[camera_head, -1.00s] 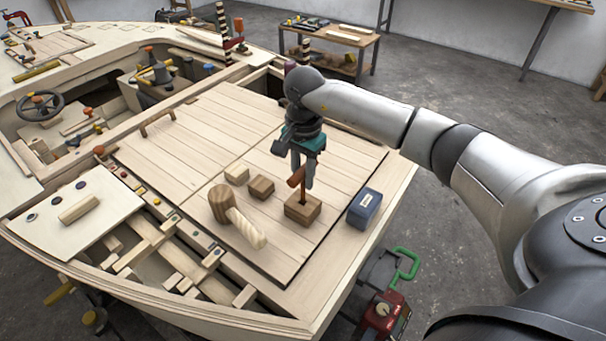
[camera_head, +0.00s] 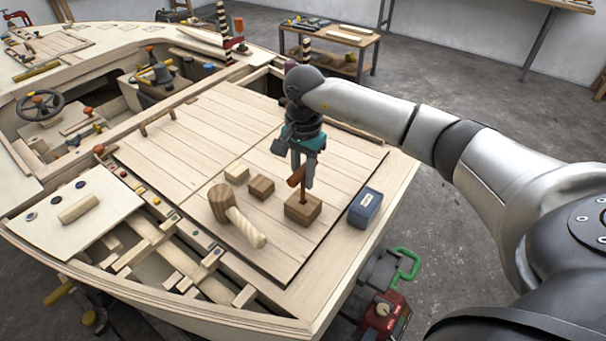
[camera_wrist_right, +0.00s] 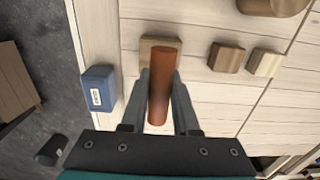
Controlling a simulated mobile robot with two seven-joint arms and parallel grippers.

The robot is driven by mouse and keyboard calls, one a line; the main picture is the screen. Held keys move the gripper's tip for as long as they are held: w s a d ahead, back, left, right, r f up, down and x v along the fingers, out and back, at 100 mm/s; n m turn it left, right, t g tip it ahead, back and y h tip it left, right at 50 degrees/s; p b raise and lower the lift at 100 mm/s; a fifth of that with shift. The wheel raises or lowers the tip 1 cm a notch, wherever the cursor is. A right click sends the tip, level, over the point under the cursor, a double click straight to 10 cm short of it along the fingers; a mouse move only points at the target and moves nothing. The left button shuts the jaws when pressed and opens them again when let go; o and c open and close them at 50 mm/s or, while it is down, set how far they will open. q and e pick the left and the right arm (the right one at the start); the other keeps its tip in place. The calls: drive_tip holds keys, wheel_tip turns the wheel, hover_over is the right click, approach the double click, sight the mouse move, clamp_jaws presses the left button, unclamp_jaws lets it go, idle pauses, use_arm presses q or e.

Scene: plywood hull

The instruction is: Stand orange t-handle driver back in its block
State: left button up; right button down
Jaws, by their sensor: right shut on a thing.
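The orange T-handle driver has its crossbar handle (camera_head: 296,177) between the fingers of my right gripper (camera_head: 302,180), which is shut on it. Its shaft drops to the brown wooden block (camera_head: 303,211) on the deck panel; the driver looks upright with its lower end at the top of the block. In the right wrist view the orange handle (camera_wrist_right: 157,85) lies between my two fingers (camera_wrist_right: 160,92), over the block (camera_wrist_right: 147,47), and hides the shaft and any hole. My left gripper is not in view.
A blue box (camera_head: 365,208) stands just right of the block. A mallet (camera_head: 236,216) and two small wooden blocks, one brown (camera_head: 261,187) and one pale (camera_head: 237,174), lie to the left. The planked panel (camera_head: 230,130) behind is mostly clear.

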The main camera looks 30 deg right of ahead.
drive_tip(key=shift+f+b, duration=0.95)
drive_tip(key=shift+f, duration=0.2)
drive_tip(key=c, duration=0.6)
unclamp_jaws()
drive_tip(key=shift+r, duration=0.1)
wheel_tip(320, 180, up, 15)
drive_tip(key=p, duration=0.1)
drive_tip(key=shift+p, duration=0.4)
